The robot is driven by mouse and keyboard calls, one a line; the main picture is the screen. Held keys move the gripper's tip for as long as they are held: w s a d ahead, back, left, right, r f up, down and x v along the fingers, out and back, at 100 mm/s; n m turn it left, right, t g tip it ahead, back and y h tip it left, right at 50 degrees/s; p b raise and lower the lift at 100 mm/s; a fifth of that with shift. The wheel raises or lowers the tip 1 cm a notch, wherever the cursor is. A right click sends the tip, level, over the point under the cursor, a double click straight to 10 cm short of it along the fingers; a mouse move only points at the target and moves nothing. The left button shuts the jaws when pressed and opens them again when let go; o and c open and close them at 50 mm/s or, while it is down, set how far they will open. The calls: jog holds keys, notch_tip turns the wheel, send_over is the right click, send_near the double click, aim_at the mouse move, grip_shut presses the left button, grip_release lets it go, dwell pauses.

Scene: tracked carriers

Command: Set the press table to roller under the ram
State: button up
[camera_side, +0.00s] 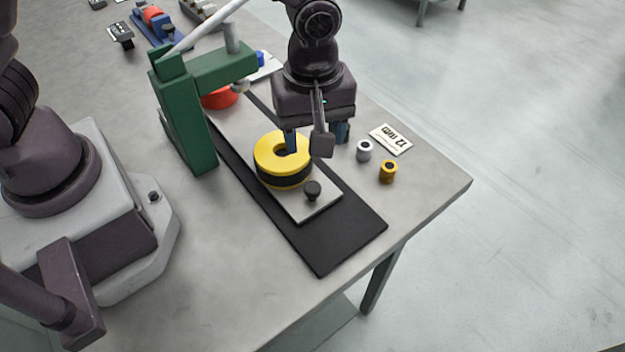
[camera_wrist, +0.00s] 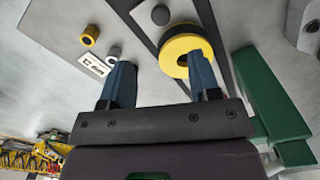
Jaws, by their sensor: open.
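The green press (camera_side: 185,115) stands at the back, with its ram (camera_side: 240,86) pointing down from the overhanging arm. The press table is a long grey plate (camera_side: 322,207) on a black track (camera_side: 335,240), with a dark knob (camera_side: 313,190) at its near end. A yellow and black wheel-like piece (camera_side: 270,155) sits on the plate near the knob. A red round piece (camera_side: 221,98) is at the far end, by the ram. My gripper (camera_side: 317,138) is open beside the wheel, one blue finger overlapping it in view. The wrist view shows the wheel (camera_wrist: 180,45) and knob (camera_wrist: 161,15) beyond the fingers (camera_wrist: 160,80).
A silver cylinder (camera_side: 364,150), a yellow cylinder (camera_side: 388,171) and a label card (camera_side: 391,139) lie right of the track. A long pale lever (camera_side: 205,28) rises above the press. Blue fixtures (camera_side: 155,22) stand at the back. The near right table corner is clear.

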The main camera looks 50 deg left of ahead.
aim_at(312, 186)
notch_tip(312, 186, down, 12)
jog(key=shift+r, duration=0.1)
dwell(0.4)
grip_shut()
jog(key=d, duration=1.3)
jog(key=shift+d+r, duration=0.1)
jog(key=shift+d, duration=0.2)
